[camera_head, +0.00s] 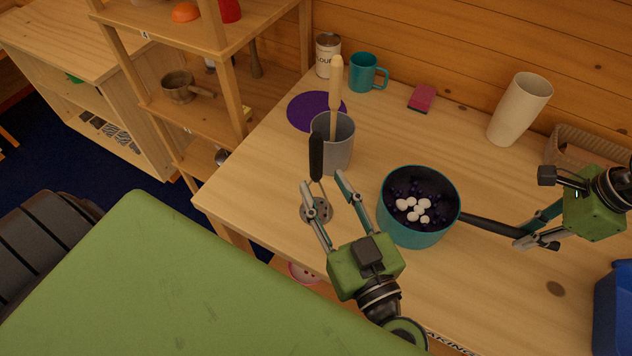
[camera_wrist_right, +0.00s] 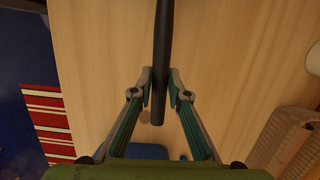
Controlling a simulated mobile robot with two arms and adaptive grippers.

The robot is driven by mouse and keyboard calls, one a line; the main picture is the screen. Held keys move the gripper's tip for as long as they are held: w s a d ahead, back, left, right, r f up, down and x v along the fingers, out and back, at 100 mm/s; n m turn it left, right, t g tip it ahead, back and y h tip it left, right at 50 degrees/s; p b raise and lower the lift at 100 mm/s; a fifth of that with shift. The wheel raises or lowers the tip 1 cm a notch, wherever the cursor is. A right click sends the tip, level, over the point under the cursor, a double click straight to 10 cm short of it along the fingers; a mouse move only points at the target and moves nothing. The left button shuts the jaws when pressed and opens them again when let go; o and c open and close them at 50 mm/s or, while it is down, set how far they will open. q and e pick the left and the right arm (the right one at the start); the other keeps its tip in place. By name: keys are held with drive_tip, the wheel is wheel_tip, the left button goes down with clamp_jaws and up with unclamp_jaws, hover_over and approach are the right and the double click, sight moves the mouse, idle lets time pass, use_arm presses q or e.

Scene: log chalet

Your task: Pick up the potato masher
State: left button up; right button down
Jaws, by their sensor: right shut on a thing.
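The potato masher has a black handle (camera_head: 316,157), a thin metal shaft and a round perforated grey plate (camera_head: 316,211). In the head view it is upright, handle up, in front of the grey cup. My left gripper (camera_head: 322,182) is open, its fingers spread on either side of the masher's shaft; I cannot tell whether either touches it. My right gripper (camera_head: 523,233) is shut on the black handle of the teal saucepan (camera_head: 398,228). In the right wrist view the fingers (camera_wrist_right: 160,88) flank that pan handle (camera_wrist_right: 162,45).
The pan holds dark berries and several white balls. A grey cup (camera_head: 343,158) holds a wooden-handled utensil (camera_head: 335,95). A purple disc (camera_head: 308,105), teal mug (camera_head: 363,75), can (camera_head: 327,50), pink sponge (camera_head: 422,97) and cream vase (camera_head: 516,112) stand behind. A green surface (camera_head: 150,280) lies at front left.

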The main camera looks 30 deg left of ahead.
sight(319, 167)
use_arm(q)
drive_tip(key=x, duration=0.6)
drive_tip(key=shift+w+a+r, duration=0.1)
drive_tip(key=shift+w+r, duration=0.1)
drive_tip(key=shift+w, duration=0.25)
clamp_jaws()
